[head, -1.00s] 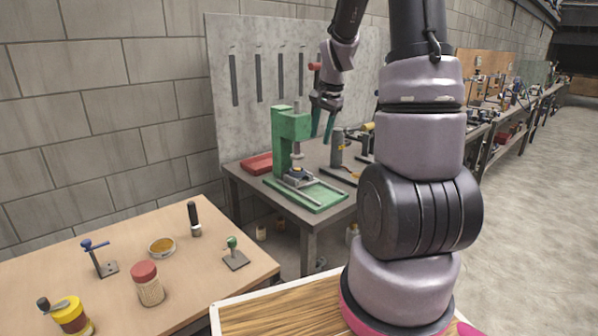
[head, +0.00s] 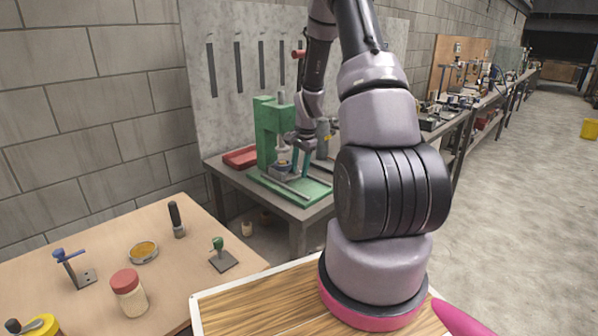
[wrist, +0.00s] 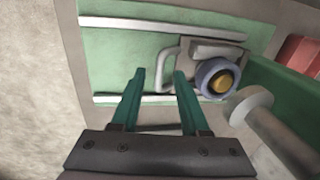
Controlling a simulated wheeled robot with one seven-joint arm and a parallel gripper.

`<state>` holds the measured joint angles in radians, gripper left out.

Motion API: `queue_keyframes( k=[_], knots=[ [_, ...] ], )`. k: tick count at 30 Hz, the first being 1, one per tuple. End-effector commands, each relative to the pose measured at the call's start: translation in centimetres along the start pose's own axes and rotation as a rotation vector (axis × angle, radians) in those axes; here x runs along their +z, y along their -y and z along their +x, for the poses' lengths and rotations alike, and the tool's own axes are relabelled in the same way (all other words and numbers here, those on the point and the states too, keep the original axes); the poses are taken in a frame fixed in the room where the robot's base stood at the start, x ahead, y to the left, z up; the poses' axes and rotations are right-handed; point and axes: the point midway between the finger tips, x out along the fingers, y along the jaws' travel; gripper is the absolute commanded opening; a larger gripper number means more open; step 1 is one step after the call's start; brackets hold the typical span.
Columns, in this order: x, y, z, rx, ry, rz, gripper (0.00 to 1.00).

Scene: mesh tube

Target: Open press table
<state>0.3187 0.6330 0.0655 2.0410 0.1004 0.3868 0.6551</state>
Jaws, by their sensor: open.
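The green press (head: 268,130) stands on a grey workbench. Its sliding table (wrist: 212,48) lies on two pale rails over the green base (head: 312,187) and carries a blue-grey round cup with a brass-coloured centre (wrist: 218,80). A pale loop handle (wrist: 168,66) sticks out from the table's side. My gripper (wrist: 159,78) is open and empty, with its green fingers pointing at the handle. The fingertips appear just short of the handle and on either side of it; contact cannot be told. In the head view my gripper (head: 301,163) is low over the base, partly hiding the table.
The press's round pale ram (wrist: 250,104) is close to the right finger. A wooden table (head: 105,250) with a red-lidded jar (head: 128,292) and small tools stands front left. Open floor is at right.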

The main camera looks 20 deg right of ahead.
Motion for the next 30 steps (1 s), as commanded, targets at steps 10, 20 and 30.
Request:
queue_keyframes(
  k=[10,20,30],
  knots=[
    [0.01,0.0,1.25,-0.001,0.0,0.001,0.45],
    [0.02,0.01,1.21,-0.001,0.0,0.0,0.0],
    [0.02,0.02,1.19,-0.001,0.0,0.0,0.0]
  ],
)
